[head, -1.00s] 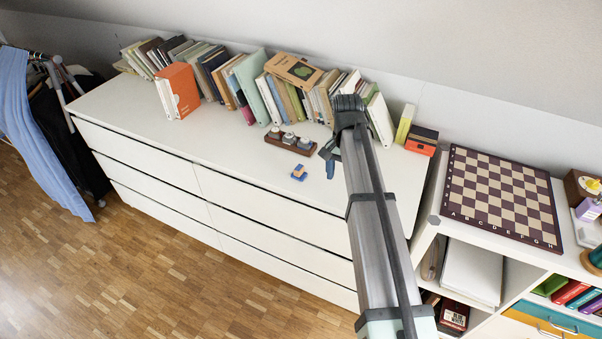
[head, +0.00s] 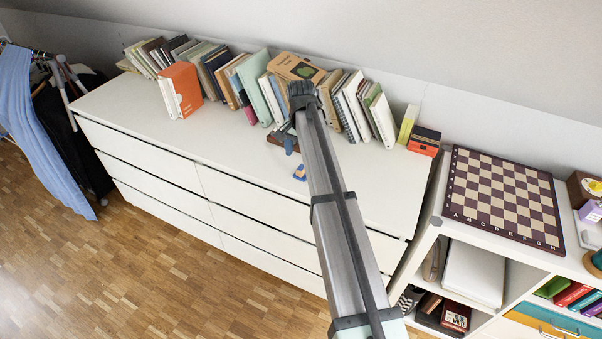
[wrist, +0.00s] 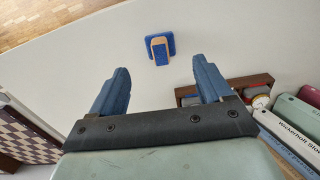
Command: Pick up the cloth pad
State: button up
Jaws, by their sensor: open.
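The cloth pad is a small blue block with a tan piece on top. In the head view the pad (head: 299,173) lies on the white dresser top, partly hidden by my arm. In the wrist view the pad (wrist: 157,47) lies flat beyond my fingertips, about midway between them and clear of both. My gripper (wrist: 161,74) is open and empty, with its two blue fingers apart. In the head view my gripper (head: 289,146) is above the dresser, just behind the pad, mostly hidden by my arm.
A brown wooden rack (wrist: 258,82) with small round items sits close beside the right finger. A row of books (head: 216,70) stands along the wall. A chessboard (head: 503,195) lies on the shelf unit at right. The dresser top (head: 150,127) is clear at left.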

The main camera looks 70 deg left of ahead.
aim_at(301, 167)
jog(key=shift+f, duration=3.5)
jog(key=shift+c, duration=0.4)
jog(key=c, duration=1)
